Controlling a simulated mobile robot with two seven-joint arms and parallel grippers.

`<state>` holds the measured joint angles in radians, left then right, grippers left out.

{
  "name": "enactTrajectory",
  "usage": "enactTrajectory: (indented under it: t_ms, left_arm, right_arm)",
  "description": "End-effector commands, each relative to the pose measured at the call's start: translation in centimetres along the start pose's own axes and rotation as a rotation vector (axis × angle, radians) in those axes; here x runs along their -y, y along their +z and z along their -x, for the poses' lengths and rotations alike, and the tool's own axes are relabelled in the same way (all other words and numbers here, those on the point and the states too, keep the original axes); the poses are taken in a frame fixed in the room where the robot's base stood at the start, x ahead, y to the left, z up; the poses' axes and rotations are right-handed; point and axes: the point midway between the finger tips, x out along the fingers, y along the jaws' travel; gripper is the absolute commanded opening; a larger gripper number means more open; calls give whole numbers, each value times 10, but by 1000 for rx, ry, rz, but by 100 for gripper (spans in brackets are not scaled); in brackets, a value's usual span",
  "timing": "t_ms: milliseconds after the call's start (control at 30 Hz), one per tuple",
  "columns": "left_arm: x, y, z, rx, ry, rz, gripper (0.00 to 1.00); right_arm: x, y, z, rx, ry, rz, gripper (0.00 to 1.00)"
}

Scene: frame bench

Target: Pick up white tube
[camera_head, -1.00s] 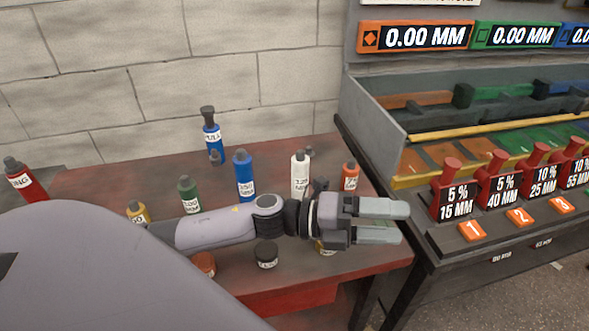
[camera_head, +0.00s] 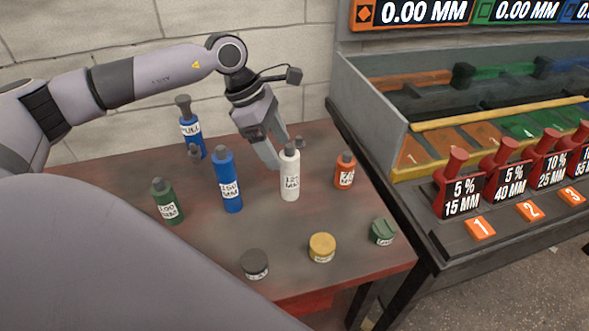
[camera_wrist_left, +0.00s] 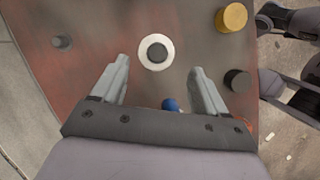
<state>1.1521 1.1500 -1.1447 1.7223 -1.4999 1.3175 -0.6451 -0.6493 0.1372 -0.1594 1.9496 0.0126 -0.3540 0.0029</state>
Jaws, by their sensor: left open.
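The white tube (camera_head: 289,182) stands upright on the red-brown table and has a grey cap and a black-on-white label. In the left wrist view the white tube (camera_wrist_left: 145,56) is seen from above as a white ring around a dark cap. My left gripper (camera_head: 279,158) points down from behind, close to the tube's top. It is open, and in the left wrist view the fingertips (camera_wrist_left: 160,64) lie on either side of the tube, which sits slightly ahead between them. I cannot tell the exact height gap. My right gripper is not in view.
A blue tube (camera_head: 227,185) stands left of the white one, an orange tube (camera_head: 344,172) right. Black (camera_head: 254,266), yellow (camera_head: 322,248) and green (camera_head: 382,232) jars are in front. A bench (camera_head: 450,245) borders the right.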

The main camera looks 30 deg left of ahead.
Motion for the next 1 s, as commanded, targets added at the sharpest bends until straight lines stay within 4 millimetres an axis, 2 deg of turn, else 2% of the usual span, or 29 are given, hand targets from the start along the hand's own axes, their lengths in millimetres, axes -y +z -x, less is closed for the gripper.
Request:
enactTrajectory:
  t_ms: [433, 567, 767, 900, 1000]
  left_arm:
    - [-6, 4, -58, -1, -5, -1, 73]
    - [-7, 4, -66, 0, -2, 0, 73]
    - [-7, 4, -66, 1, -2, 0, 73]
    - [-7, 4, -66, 1, -2, 0, 28]
    - [-7, 5, -65, 4, 0, 0, 0]
  right_arm:
    - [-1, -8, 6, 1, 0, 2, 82]
    - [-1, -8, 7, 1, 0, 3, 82]
    - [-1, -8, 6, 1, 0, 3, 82]
    - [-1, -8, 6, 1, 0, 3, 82]
    - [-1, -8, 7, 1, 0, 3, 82]
